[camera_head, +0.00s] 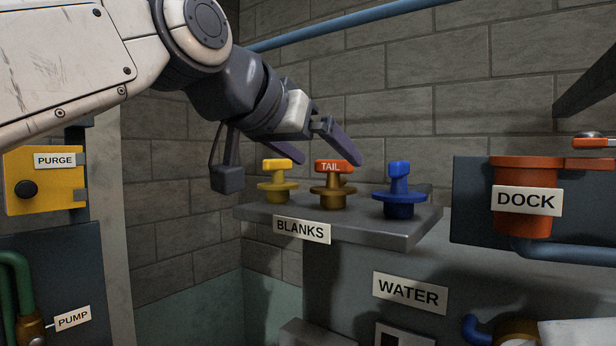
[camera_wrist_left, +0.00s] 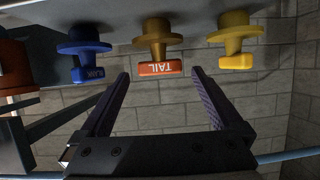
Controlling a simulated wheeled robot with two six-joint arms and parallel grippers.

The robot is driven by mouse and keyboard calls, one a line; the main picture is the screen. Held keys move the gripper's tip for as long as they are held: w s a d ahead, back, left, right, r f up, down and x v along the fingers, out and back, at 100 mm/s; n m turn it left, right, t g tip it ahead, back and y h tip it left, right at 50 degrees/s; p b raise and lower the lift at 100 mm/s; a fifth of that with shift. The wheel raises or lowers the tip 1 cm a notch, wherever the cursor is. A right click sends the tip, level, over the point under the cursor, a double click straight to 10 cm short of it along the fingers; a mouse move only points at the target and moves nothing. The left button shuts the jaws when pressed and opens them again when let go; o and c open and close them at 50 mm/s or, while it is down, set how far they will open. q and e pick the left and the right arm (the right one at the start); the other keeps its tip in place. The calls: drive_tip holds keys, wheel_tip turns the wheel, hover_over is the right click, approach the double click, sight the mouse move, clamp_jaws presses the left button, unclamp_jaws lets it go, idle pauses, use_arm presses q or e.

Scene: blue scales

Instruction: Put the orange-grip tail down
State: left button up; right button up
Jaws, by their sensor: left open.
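The orange-grip tail (camera_head: 333,183) stands upright on the grey BLANKS shelf (camera_head: 405,233), between a yellow piece and a blue piece. Its orange grip reads TAIL and its body is brass-coloured. It also shows in the left wrist view (camera_wrist_left: 157,52), upside down, with its grip just beyond the fingertips and centred between them. My right gripper is not in view.
A yellow piece (camera_head: 277,181) and a blue piece (camera_head: 399,190) stand on either side of the tail. The orange DOCK socket (camera_head: 525,175) is at the right with a blue pipe below. A brick wall (camera_head: 460,110) stands close behind the shelf. A yellow PURGE box (camera_head: 45,185) is at the left.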

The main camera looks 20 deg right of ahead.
use_arm(q)
drive_tip(key=v, duration=0.5)
drive_tip(key=shift+b, duration=0.3)
